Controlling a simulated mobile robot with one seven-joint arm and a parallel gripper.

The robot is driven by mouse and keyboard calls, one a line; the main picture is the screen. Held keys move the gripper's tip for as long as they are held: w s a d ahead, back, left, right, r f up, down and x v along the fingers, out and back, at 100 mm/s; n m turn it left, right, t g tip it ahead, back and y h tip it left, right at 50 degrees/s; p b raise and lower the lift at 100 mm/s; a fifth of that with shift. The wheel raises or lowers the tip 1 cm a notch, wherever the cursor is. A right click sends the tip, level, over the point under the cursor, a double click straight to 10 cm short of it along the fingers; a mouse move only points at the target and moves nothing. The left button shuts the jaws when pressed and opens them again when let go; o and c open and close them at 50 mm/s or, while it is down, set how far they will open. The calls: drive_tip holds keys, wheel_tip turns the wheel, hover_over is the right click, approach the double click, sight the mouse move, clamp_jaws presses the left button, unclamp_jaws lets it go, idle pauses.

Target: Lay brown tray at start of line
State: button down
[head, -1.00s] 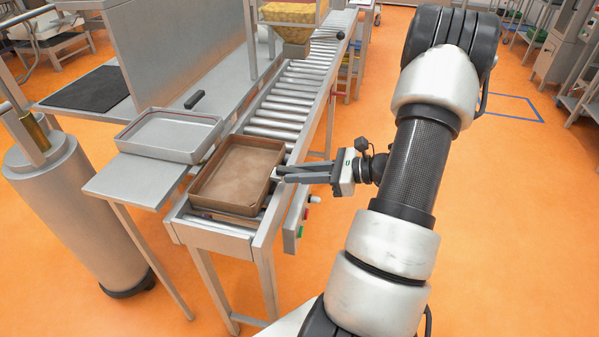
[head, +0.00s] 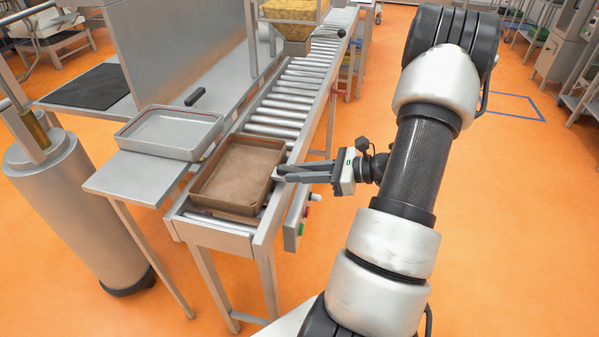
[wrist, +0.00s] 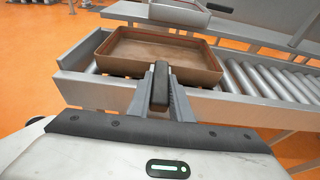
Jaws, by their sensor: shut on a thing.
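The brown tray (head: 236,178) is a shallow rectangular pan at the near end of the roller conveyor (head: 285,107). In the head view it lies over the rollers, about level, and looks empty. My gripper (head: 281,174) reaches in from the right and is shut on the tray's right-hand wall. In the wrist view the tray (wrist: 160,52) is straight ahead, with the fingers (wrist: 160,85) at its near wall. The tray hides the rollers beneath it, and I cannot tell whether its underside fully rests on them.
A grey metal tray (head: 170,133) sits on the side table (head: 125,183) left of the conveyor. A hopper with yellow contents (head: 293,20) stands over the line farther back. A steel cylinder (head: 75,210) stands at left. Buttons (head: 302,222) are on the conveyor's right side.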

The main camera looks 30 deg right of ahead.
drive_tip(key=shift+f, duration=0.15)
drive_tip(key=c, duration=1.5)
unclamp_jaws()
drive_tip(key=shift+c, duration=0.2)
drive_tip(key=p+v, duration=0.1)
drive_tip(key=v, duration=1.6)
drive_tip(key=shift+s, duration=0.25)
